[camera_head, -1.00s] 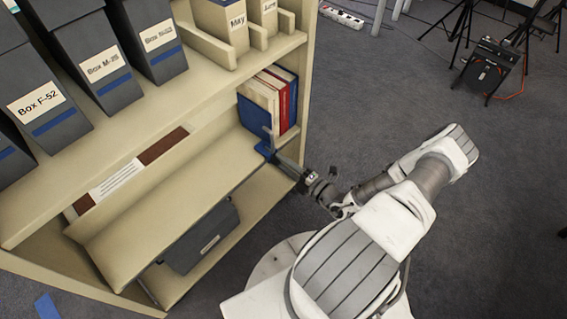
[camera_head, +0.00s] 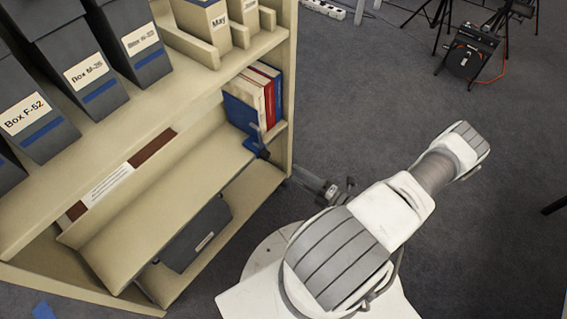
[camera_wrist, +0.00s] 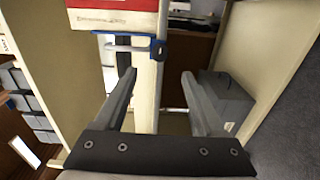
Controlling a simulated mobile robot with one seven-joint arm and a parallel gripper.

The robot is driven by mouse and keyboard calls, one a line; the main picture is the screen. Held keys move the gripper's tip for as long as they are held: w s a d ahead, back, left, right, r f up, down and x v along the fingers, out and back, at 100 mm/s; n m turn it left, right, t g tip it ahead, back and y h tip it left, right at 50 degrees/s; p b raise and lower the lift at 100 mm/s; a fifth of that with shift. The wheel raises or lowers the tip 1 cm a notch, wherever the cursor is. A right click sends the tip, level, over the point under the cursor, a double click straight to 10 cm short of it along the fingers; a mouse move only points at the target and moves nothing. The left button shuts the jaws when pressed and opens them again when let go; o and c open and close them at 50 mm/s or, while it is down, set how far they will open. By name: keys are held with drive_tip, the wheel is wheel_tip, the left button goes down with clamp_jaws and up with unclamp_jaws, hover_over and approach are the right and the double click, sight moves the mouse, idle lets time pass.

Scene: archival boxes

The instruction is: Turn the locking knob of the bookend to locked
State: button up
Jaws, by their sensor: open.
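The blue bookend (camera_head: 240,114) stands against the books at the right end of the middle shelf. Its blue foot (camera_head: 257,148) is at the shelf's front edge, with a thin grey upright piece above it. In the wrist view a small blue part (camera_wrist: 158,48) of the bookend shows beyond my fingertips, near the gap between them, beside a pale bar; I cannot tell the knob's setting. My gripper (camera_wrist: 159,82) is open and empty, its two fingers apart. In the head view it is outside the shelf, right of the bookend and apart from it, partly hard to make out.
Red, pale and blue books (camera_head: 269,90) stand behind the bookend. The shelf's side panel (camera_head: 288,80) is close to my gripper. A dark grey box (camera_head: 196,236) lies on the lower shelf. Labelled boxes (camera_head: 85,72) fill the upper shelf.

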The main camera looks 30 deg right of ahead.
drive_tip(key=v, duration=0.6)
drive_tip(key=shift+s, duration=0.3)
drive_tip(key=shift+w, duration=0.1)
drive_tip(key=w+a+r+n+g+y, duration=0.1)
drive_tip(key=w+r+n+g+y, duration=0.2)
drive_tip(key=r+n+g, duration=0.45)
drive_tip(key=w+a+r+n+g+y, duration=0.1)
drive_tip(key=w+r+n+g+y, duration=0.25)
drive_tip(key=r+n, duration=0.6)
drive_tip(key=w+a+r+n+g+h, duration=0.15)
drive_tip(key=a+r+n+h, duration=0.4)
drive_tip(key=r+n, duration=0.55)
drive_tip(key=a+r+n+g+h, duration=0.35)
drive_tip(key=a+r+n, duration=0.35)
drive_tip(key=r+n, duration=0.5)
drive_tip(key=s+a+r+n+t+h, duration=0.4)
drive_tip(key=s+a+r+n+t, duration=0.15)
drive_tip(key=s+n, duration=0.4)
wheel_tip(320, 180, up, 20)
drive_tip(key=p, duration=1.9)
drive_tip(key=shift+d+n+g+p, duration=0.35)
drive_tip(key=shift+d+g+p, duration=0.05)
drive_tip(key=shift+d+g, duration=0.05)
